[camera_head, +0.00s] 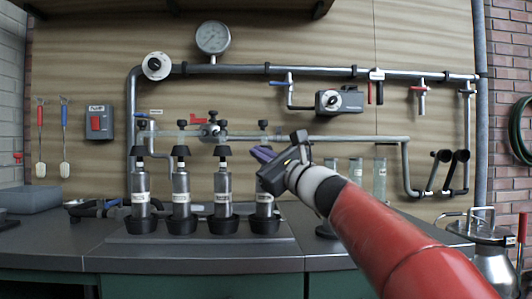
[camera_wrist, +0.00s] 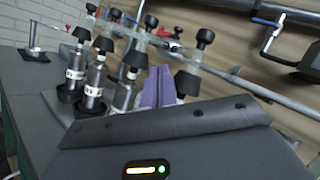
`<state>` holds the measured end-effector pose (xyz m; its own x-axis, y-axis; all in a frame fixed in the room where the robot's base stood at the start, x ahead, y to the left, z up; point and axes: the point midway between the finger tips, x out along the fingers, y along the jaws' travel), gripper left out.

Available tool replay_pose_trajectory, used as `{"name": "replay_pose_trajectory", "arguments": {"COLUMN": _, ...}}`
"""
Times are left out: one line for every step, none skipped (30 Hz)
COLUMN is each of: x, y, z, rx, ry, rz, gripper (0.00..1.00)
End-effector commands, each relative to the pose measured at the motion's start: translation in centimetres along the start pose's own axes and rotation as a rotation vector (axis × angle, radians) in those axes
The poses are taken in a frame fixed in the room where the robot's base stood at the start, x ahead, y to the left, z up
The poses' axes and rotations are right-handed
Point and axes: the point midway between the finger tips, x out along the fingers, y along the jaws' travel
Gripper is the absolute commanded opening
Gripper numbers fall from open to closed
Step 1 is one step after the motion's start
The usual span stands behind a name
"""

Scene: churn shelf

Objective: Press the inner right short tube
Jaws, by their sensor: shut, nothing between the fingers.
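Four metal tubes with flared black tops stand upright in black cups in a row. The inner right one, third from the left (camera_head: 223,185), also shows in the wrist view (camera_wrist: 124,92), left of my fingers. The rightmost tube (camera_head: 264,204) has its top hidden behind my gripper in the head view; its black top shows in the wrist view (camera_wrist: 187,84), right of my fingers. My gripper (camera_head: 262,153) has purple fingers, shut and empty, at about the height of the black tops. In the wrist view its fingertips (camera_wrist: 160,70) appear between those two tops. Contact cannot be told.
A gauge (camera_head: 213,38) and motor box (camera_head: 341,100) are on the wall. A metal churn (camera_head: 492,245) stands at right. The counter front (camera_head: 190,258) is clear.

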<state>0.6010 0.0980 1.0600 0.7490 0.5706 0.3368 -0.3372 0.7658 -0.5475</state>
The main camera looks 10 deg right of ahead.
Motion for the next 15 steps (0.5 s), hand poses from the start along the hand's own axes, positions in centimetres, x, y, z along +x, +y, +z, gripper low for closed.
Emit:
{"name": "replay_pose_trajectory", "arguments": {"x": 1.4, "y": -0.1, "z": 0.2, "rx": 0.003, "ry": -0.002, "rz": 0.004, "gripper": 0.0}}
{"name": "replay_pose_trajectory", "arguments": {"x": 2.1, "y": -0.1, "z": 0.2, "rx": 0.002, "ry": -0.001, "rz": 0.004, "gripper": 0.0}}
{"name": "replay_pose_trajectory", "arguments": {"x": 3.0, "y": -0.1, "z": 0.2, "rx": 0.001, "ry": -0.002, "rz": 0.003, "gripper": 0.0}}
{"name": "replay_pose_trajectory", "arguments": {"x": 3.6, "y": -0.1, "z": 0.2, "rx": 0.002, "ry": -0.001, "rz": 0.003, "gripper": 0.0}}
{"name": "replay_pose_trajectory", "arguments": {"x": 4.3, "y": -0.1, "z": 0.3, "rx": 0.001, "ry": -0.002, "rz": 0.003, "gripper": 0.0}}
{"name": "replay_pose_trajectory", "arguments": {"x": 5.1, "y": -0.1, "z": 0.2, "rx": 0.002, "ry": -0.002, "rz": 0.004, "gripper": 0.0}}
{"name": "replay_pose_trajectory", "arguments": {"x": 5.6, "y": -0.1, "z": 0.3, "rx": 0.002, "ry": -0.002, "rz": 0.003, "gripper": 0.0}}
{"name": "replay_pose_trajectory", "arguments": {"x": 6.1, "y": -0.1, "z": 0.5, "rx": 0.001, "ry": -0.003, "rz": 0.002, "gripper": 0.0}}
{"name": "replay_pose_trajectory", "arguments": {"x": 6.5, "y": -0.2, "z": 1.2, "rx": -0.001, "ry": -0.003, "rz": 0.002, "gripper": 0.0}}
{"name": "replay_pose_trajectory", "arguments": {"x": 6.8, "y": -0.1, "z": 1.5, "rx": 0.0, "ry": -0.002, "rz": 0.002, "gripper": 0.0}}
{"name": "replay_pose_trajectory", "arguments": {"x": 7.1, "y": -0.1, "z": 1.8, "rx": 0.0, "ry": -0.003, "rz": 0.002, "gripper": 0.0}}
{"name": "replay_pose_trajectory", "arguments": {"x": 7.4, "y": -0.1, "z": 2.1, "rx": -0.001, "ry": -0.003, "rz": 0.002, "gripper": 0.0}}
{"name": "replay_pose_trajectory", "arguments": {"x": 7.6, "y": -0.1, "z": 2.3, "rx": 0.0, "ry": -0.002, "rz": 0.001, "gripper": 0.0}}
{"name": "replay_pose_trajectory", "arguments": {"x": 7.8, "y": -0.1, "z": 2.5, "rx": 0.0, "ry": -0.001, "rz": 0.001, "gripper": 0.0}}
{"name": "replay_pose_trajectory", "arguments": {"x": 8.0, "y": -0.1, "z": 2.6, "rx": 0.0, "ry": -0.001, "rz": 0.001, "gripper": 0.0}}
